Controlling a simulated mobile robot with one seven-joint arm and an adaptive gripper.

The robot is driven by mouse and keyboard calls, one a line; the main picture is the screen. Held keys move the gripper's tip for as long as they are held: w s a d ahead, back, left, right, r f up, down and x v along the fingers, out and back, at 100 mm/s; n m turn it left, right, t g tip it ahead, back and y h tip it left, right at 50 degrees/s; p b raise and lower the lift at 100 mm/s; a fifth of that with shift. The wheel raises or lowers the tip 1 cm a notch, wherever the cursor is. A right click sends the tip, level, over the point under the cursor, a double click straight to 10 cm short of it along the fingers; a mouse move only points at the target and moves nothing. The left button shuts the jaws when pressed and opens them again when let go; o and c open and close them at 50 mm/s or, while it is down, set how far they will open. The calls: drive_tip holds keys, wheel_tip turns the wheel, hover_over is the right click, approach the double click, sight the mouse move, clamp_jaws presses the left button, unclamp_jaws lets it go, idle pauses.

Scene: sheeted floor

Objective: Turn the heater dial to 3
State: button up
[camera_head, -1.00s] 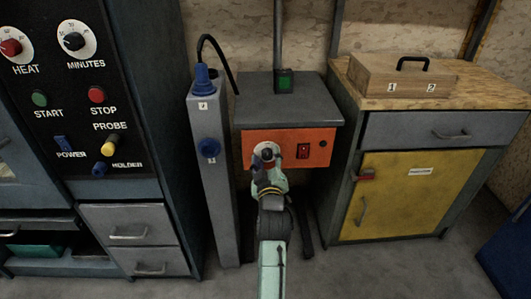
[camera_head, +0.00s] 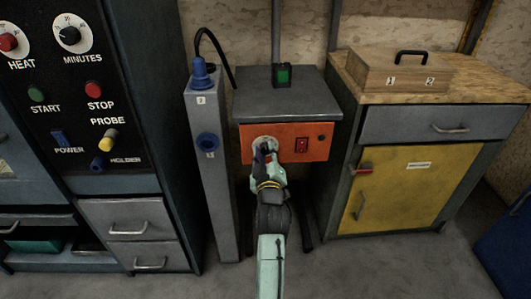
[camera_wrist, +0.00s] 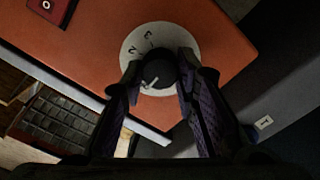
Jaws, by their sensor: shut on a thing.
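The heater is a box with an orange front panel (camera_head: 312,152) under a grey top. Its dial is a black knob (camera_wrist: 158,74) on a white round plate (camera_wrist: 135,47) with numbers; a 2 and part of another digit show in the wrist view. A light mark on the knob points toward the lower left of that view. My gripper (camera_wrist: 155,75) has its fingers closed on the two sides of the knob. In the head view my gripper (camera_head: 264,152) covers most of the dial, so its setting is hidden there.
A red switch (camera_head: 302,145) sits right of the dial. A grey post (camera_head: 213,180) with blue knobs stands close on the left. A yellow-doored cabinet (camera_head: 400,190) with a wooden box (camera_head: 400,73) on top stands on the right.

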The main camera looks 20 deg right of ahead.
drive_tip(key=shift+m, duration=0.3)
clamp_jaws()
drive_tip(key=m+p, duration=0.1)
drive_tip(key=m, duration=0.3)
drive_tip(key=shift+r+m+p, duration=0.15)
drive_tip(key=shift+m+p, duration=0.15)
drive_tip(key=shift+p, duration=0.1)
drive_tip(key=m+p, duration=0.3)
drive_tip(key=m, duration=0.3)
drive_tip(key=shift+d, duration=0.1)
drive_tip(key=m+p, duration=0.4)
drive_tip(key=m, duration=0.2)
drive_tip(key=shift+r+m, duration=0.1)
drive_tip(key=shift+m, duration=0.3)
drive_tip(key=m+p, duration=0.2)
drive_tip(key=m, duration=0.1)
drive_tip(key=shift+d, duration=0.1)
drive_tip(key=shift+f+m+p, duration=0.2)
drive_tip(key=shift+m+p, duration=0.65)
drive_tip(key=shift+m, duration=0.55)
